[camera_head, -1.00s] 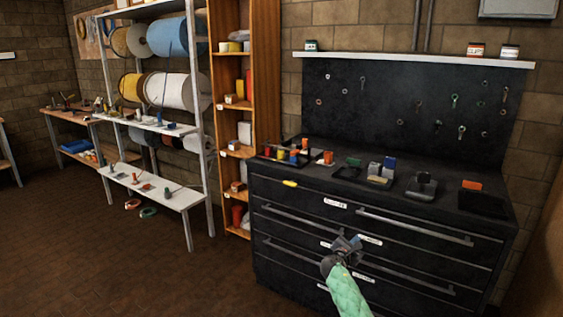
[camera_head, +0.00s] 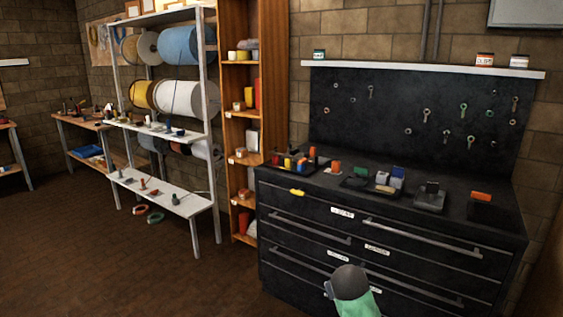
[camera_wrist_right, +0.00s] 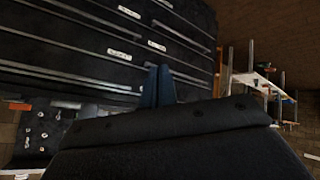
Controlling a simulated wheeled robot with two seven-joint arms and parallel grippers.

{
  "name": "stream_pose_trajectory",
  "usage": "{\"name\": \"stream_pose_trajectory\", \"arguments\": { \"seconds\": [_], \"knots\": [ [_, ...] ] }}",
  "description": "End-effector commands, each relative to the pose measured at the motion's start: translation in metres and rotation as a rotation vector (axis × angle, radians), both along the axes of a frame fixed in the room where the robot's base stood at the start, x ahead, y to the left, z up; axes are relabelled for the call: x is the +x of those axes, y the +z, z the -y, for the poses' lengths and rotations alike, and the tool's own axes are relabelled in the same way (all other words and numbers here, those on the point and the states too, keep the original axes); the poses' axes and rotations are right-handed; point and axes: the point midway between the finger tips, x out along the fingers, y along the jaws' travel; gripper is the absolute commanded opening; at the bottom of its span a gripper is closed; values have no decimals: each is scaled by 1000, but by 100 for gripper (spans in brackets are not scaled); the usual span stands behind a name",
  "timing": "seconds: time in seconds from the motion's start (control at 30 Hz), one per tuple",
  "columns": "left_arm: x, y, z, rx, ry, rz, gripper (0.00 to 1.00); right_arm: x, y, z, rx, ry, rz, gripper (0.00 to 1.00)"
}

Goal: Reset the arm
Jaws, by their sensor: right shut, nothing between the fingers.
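My right arm (camera_head: 358,303), in a green sleeve with a dark wrist, shows at the bottom of the head view, in front of the drawer cabinet. Its gripper is mostly hidden behind the wrist there. In the right wrist view my right gripper (camera_wrist_right: 158,84) shows two bluish fingers close together, shut and empty. The black drawer cabinet (camera_head: 300,262) lies beyond the fingers, and I see no contact with it. My left gripper is in neither view.
The cabinet top holds small trays and coloured items. A pegboard (camera_head: 345,115) with hanging tools is behind it. A wooden shelf (camera_head: 240,135) and a white rack (camera_head: 212,185) with cable spools stand to the left. The brown floor (camera_head: 120,270) at the lower left is clear.

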Motion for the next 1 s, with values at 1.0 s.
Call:
{"name": "stream_pose_trajectory", "arguments": {
  "seconds": [1.0],
  "knots": [
    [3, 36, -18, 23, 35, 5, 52, -362, -124, -45, 323, 79, -428, 0]
  ]
}}
